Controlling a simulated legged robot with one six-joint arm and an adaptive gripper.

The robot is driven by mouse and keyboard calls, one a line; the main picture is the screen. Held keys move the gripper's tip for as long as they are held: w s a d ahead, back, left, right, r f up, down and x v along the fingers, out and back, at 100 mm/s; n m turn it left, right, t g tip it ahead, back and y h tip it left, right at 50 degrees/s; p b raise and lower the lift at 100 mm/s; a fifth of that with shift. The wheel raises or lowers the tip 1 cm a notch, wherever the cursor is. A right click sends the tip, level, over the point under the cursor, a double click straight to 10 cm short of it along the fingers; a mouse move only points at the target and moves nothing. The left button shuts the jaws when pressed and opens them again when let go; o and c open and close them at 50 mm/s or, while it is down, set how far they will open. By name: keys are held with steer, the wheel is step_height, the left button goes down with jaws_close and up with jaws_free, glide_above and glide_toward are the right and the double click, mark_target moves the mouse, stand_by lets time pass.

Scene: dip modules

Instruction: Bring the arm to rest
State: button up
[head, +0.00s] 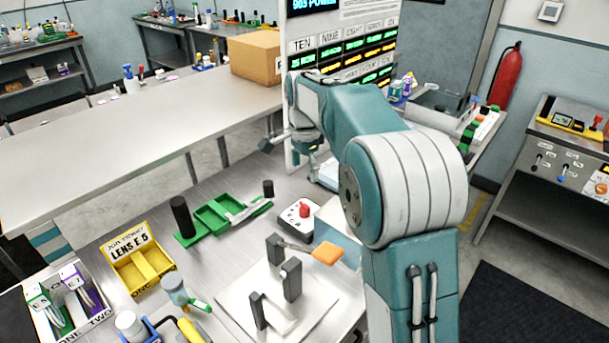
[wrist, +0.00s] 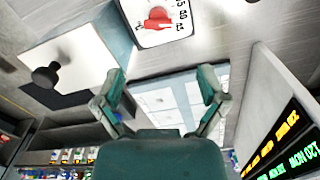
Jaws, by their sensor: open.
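My teal and white arm rises on the right of the head view and bends over to the left. My gripper (head: 290,143) is at its end, high over the bench and in front of the display board. In the wrist view my gripper (wrist: 162,80) has its two teal fingers spread wide, with nothing held between them. A pale panelled surface (wrist: 178,98) lies beyond the gap between the fingers. A white dial box with a red knob (wrist: 158,20) is past the fingertips; it also shows on the bench in the head view (head: 300,213).
The display board (head: 342,60) stands close by my gripper. The metal bench holds a green tray (head: 215,217), a yellow bin (head: 140,262), a white plate (head: 240,310) with black blocks and an orange-handled tool (head: 327,253). A long pale table (head: 130,130) with a cardboard box (head: 257,57) lies behind.

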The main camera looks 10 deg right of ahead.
steer(key=s+r+n+t, duration=0.1)
steer(key=s+r+n, duration=0.1)
steer(key=s, duration=0.5)
steer(key=s+r+n+t, duration=0.1)
steer(key=s+n, duration=0.3)
steer(key=s, duration=0.4)
steer(key=s+r+n+t, duration=0.2)
steer(key=s+r+n, duration=0.1)
steer(key=s, duration=0.5)
steer(key=shift+s+a+n, duration=0.1)
steer(key=shift+s+n, duration=0.15)
steer(key=shift+n, duration=0.35)
steer(key=s+f+n+t, duration=0.1)
steer(key=s+f+n, duration=0.3)
steer(key=s, duration=0.4)
steer(key=shift+t, duration=0.3)
